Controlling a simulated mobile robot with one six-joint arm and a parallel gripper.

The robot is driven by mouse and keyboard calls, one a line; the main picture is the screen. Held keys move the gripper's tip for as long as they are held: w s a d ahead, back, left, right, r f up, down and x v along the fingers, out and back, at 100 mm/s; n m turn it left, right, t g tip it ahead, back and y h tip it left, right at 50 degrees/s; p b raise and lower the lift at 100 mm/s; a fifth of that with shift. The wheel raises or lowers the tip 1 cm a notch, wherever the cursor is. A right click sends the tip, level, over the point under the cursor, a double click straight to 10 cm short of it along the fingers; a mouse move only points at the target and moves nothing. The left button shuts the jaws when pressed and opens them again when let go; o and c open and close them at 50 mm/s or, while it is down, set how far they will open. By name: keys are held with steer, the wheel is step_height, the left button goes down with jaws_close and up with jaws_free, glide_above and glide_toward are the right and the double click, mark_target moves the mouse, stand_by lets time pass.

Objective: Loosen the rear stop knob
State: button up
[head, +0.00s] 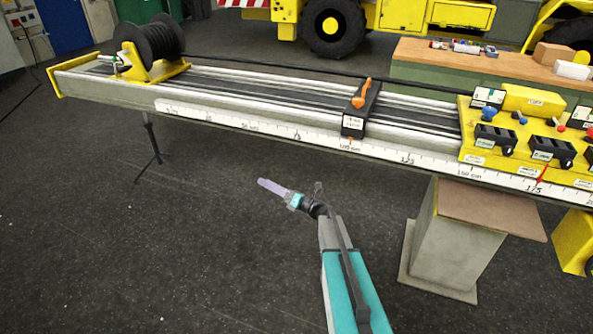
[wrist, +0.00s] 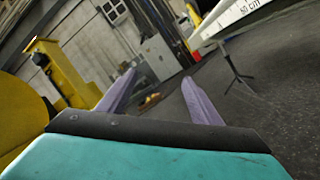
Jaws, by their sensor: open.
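The rear stop knob appears to be the orange lever-shaped knob (head: 361,95) on top of a black stop block (head: 353,123). The block straddles the rail near the 100 cm mark and carries a white label too small to read surely. My gripper (head: 266,185) is in front of the rail, lower and to the left of the block, well apart from it. In the wrist view, its two purple fingers (wrist: 160,85) are spread with nothing between them. The knob does not show in the wrist view.
The long rail with a white scale (head: 240,123) crosses the head view. A black cable reel (head: 150,42) sits at its left end. A yellow panel (head: 472,130) with knobs stands right of the block. A thin stand (head: 152,150) holds up the rail. The floor before it is clear.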

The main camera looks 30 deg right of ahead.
steer(key=s+a+f+m+h+b, duration=0.1)
steer(key=a+f+m+h, duration=0.4)
steer(key=f, duration=0.3)
steer(key=s+a+f+m+h+b, duration=0.1)
steer(key=s+a+f+m+h, duration=0.1)
steer(key=a+f+m+h, duration=0.45)
steer(key=s+f+m+g+h+b, duration=0.1)
steer(key=s+f+m+g, duration=0.45)
steer(key=s+f, duration=0.5)
steer(key=s+f+m+g+h, duration=0.2)
steer(key=s+f+m+g, duration=0.2)
steer(key=s+f+m, duration=0.5)
steer(key=s+a+f+m+g+y, duration=0.1)
steer(key=s+m+g, duration=0.3)
steer(key=s, duration=1.2)
steer(key=s+a+f+m+g, duration=0.2)
steer(key=s+m+g, duration=0.3)
steer(key=s, duration=1.1)
steer(key=a+g, duration=0.1)
steer(key=g, duration=0.2)
steer(key=shift+s+a+y, duration=0.15)
steer(key=shift+a+y, duration=0.05)
steer(key=shift+y, duration=0.15)
steer(key=shift+f, duration=0.15)
steer(key=shift+c, duration=0.6)
